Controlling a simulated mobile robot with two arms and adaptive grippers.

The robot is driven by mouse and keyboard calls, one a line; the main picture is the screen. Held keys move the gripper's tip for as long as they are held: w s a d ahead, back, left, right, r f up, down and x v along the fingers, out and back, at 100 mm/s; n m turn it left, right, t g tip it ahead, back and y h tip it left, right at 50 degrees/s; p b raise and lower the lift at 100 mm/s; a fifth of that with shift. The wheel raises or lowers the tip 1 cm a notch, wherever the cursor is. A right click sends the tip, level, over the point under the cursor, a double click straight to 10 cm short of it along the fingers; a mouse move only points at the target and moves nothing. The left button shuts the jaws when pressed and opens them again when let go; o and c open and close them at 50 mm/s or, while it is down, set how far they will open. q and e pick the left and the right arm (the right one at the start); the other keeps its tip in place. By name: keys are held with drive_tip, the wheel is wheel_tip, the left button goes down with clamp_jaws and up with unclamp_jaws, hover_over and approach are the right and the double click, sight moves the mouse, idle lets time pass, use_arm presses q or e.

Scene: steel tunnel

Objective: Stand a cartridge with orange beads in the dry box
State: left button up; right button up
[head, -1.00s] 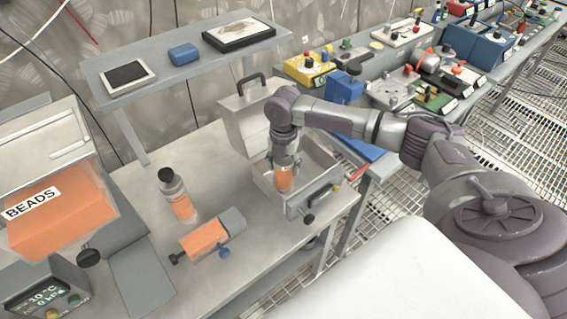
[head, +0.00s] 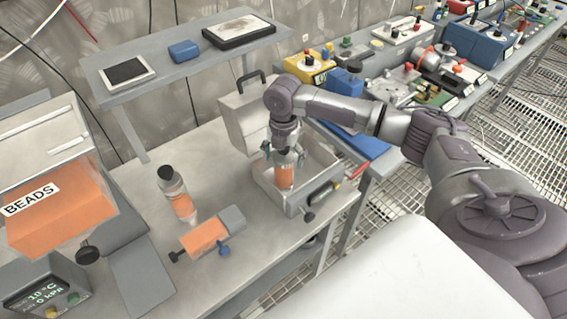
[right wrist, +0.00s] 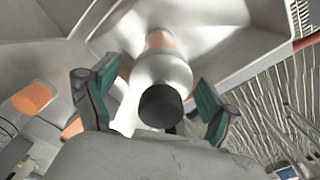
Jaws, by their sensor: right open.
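A clear cartridge with orange beads (head: 285,176) stands upright in the open dry box (head: 296,208), a grey metal box. In the right wrist view the cartridge (right wrist: 162,72) shows its dark cap toward me and its orange band beyond. My right gripper (head: 284,153) is open around the cartridge's upper part. In the right wrist view its fingers (right wrist: 157,80) are spread on both sides, with gaps visible. A second dark-capped cartridge with orange beads (head: 181,205) stands on the bench to the left. My left gripper is not in view.
The box's lid (head: 240,118) stands open behind it. An orange-filled grey fitting with a blue knob (head: 204,240) lies on the bench. A BEADS bin (head: 60,222) and a display unit (head: 45,290) are at left. A shelf (head: 185,75) runs behind.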

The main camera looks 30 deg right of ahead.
wheel_tip(320, 180, up, 10)
drive_tip(key=shift+f+b, duration=0.1)
drive_tip(key=shift+b, duration=0.65)
drive_tip(key=shift+a, duration=0.1)
